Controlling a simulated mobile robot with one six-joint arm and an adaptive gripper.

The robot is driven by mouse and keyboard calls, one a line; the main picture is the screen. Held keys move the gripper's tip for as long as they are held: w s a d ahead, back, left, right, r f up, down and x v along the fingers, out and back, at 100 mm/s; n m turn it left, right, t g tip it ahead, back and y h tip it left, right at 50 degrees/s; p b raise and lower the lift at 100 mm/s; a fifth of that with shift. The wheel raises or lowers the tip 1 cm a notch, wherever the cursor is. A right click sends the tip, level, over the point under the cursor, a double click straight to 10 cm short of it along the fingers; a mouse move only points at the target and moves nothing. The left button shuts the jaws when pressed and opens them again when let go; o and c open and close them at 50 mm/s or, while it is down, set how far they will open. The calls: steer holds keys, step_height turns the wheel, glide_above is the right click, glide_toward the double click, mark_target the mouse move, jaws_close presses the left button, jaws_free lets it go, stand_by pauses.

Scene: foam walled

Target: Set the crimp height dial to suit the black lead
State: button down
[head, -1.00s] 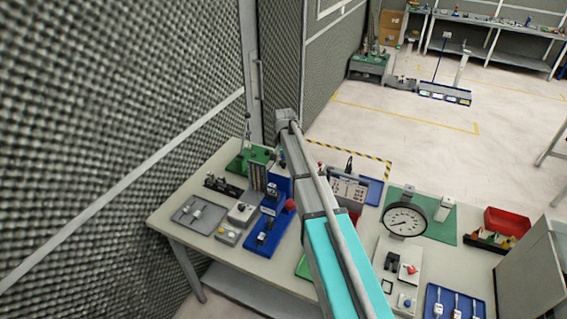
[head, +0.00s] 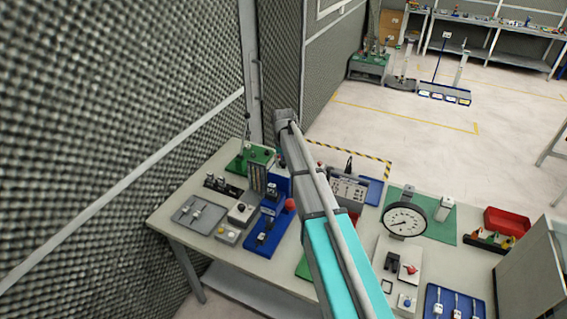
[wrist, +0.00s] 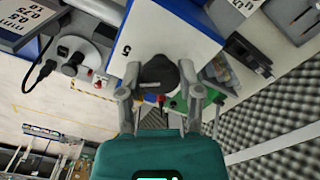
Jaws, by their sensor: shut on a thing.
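In the wrist view, a dark round dial knob (wrist: 158,76) sits on a white face of a blue-edged block (wrist: 178,32). A black "5" is printed on the white face, left of the knob. My gripper (wrist: 158,92) is shut on the knob, with one finger at each side. The knob's pointer or mark cannot be made out. In the head view my own arm hides the gripper and the dial. I cannot pick out the black lead for certain.
In the wrist view, a grey unit with a black cable (wrist: 42,76) is at the left. A black fixture (wrist: 248,52) is at the right. In the head view, a blue press fixture (head: 264,232) and a round gauge (head: 405,220) stand on the bench. Foam walls (head: 120,120) are close at the left.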

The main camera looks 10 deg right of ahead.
steer(key=shift+n, duration=1.3)
steer(key=shift+c, duration=1.3)
jaws_free()
steer(key=shift+m, duration=0.3)
